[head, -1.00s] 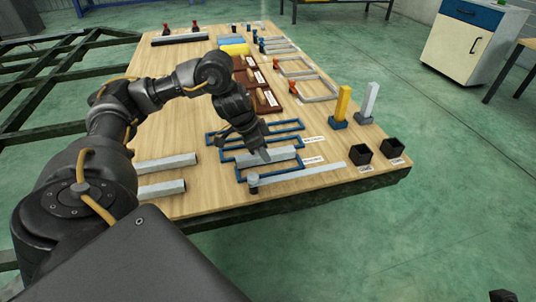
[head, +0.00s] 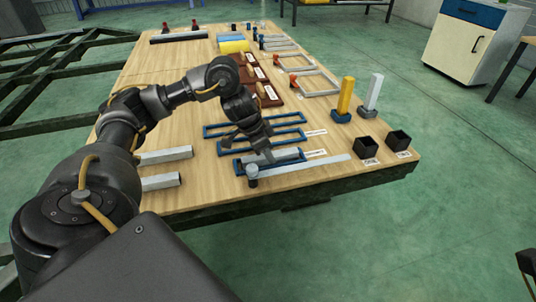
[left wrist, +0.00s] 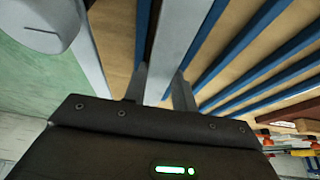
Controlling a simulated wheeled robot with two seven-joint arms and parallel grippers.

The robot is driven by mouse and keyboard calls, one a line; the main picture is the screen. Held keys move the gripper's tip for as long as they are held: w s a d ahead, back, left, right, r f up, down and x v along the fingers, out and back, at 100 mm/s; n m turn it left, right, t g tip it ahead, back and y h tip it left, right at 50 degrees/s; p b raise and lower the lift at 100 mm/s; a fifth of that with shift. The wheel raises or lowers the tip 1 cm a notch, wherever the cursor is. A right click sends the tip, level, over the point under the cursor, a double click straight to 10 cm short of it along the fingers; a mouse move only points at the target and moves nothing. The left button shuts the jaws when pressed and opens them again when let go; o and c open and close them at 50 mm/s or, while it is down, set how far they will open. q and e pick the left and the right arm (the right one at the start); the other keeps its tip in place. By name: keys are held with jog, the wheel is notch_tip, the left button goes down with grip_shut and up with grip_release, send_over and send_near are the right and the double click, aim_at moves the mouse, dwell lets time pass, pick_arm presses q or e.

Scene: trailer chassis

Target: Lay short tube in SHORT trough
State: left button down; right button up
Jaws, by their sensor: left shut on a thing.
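My left gripper (head: 264,157) is shut on a short grey tube (head: 286,156), low over the nearest blue trough frame (head: 303,152). In the left wrist view the tube (left wrist: 183,40) runs between the fingers, with a blue rail (left wrist: 143,30) on its left and another (left wrist: 212,35) on its right. Whether the tube touches the trough floor I cannot tell. Two longer blue trough frames (head: 258,125) lie behind. A dark part at the lower right edge may be my right gripper (head: 527,268); its jaws cannot be made out.
A long flat grey strip with a round knob (head: 252,171) lies just in front of the trough. Two grey tubes (head: 160,181) lie to the left. Two black bins (head: 366,147) and upright yellow and grey posts (head: 342,97) stand at the right.

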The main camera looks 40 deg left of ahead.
pick_arm(q)
jog(key=c, duration=1.1)
grip_release()
jog(key=shift+f, duration=0.1)
